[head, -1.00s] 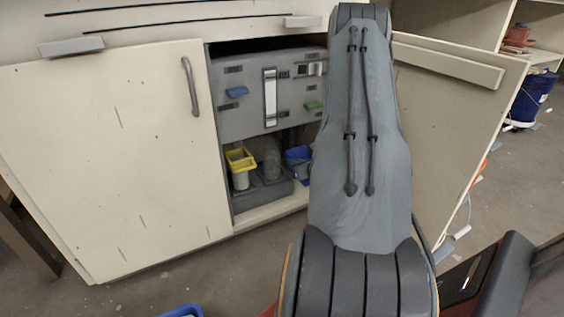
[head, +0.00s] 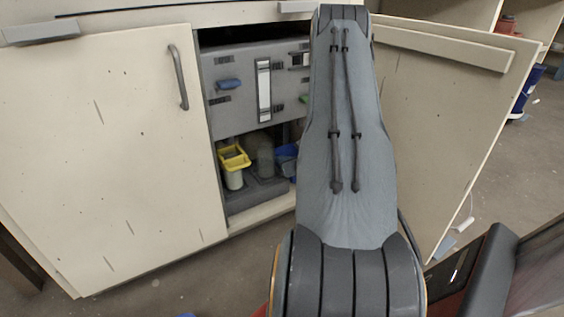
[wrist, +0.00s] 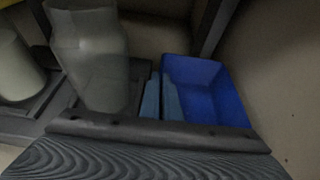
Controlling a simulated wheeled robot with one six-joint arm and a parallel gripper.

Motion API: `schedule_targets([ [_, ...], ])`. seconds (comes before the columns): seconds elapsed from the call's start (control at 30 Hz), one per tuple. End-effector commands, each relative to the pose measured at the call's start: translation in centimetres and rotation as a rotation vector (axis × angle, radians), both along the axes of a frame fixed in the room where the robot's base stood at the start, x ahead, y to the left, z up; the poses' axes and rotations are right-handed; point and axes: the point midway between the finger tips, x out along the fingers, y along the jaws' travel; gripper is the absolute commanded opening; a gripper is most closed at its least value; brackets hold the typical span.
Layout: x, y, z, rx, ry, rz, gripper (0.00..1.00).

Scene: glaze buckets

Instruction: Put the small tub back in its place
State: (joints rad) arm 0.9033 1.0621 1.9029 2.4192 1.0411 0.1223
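The small blue tub (wrist: 215,92) is at the right in the wrist view, its open top towards the camera. My gripper (wrist: 161,95) shows as two pale blue-grey fingers close together at the tub's left wall, one on either side of it, seemingly shut on that wall. In the head view the tub (head: 286,160) shows only in part, low inside the cupboard, with my arm hiding its right side. My gripper is hidden there. Whether the tub's bottom rests on anything cannot be told.
A grey cloudy jar (wrist: 92,60) stands just left of my fingers on a dark grey base (head: 265,190). A yellow-rimmed container (head: 234,158) stands further left. The cupboard's right door (head: 440,130) is open; a grey panel (head: 235,90) hangs above. The cupboard wall is close right.

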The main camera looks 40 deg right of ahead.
Motion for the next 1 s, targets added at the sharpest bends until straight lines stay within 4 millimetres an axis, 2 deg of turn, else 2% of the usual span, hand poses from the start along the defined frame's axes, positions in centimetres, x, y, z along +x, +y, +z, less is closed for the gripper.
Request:
schedule_targets([
  [0.57,0.0,0.0,-1.2,0.000,-0.001,0.000,0.00],
  [0.6,0.0,0.0,-1.2,0.000,0.000,0.000,0.10],
  [0.63,0.0,0.0,-1.2,0.000,0.000,0.000,0.11],
  [0.87,0.0,0.0,-1.2,0.000,0.000,0.000,0.11],
  [1.0,0.0,0.0,-0.3,0.000,0.000,0.000,0.11],
])
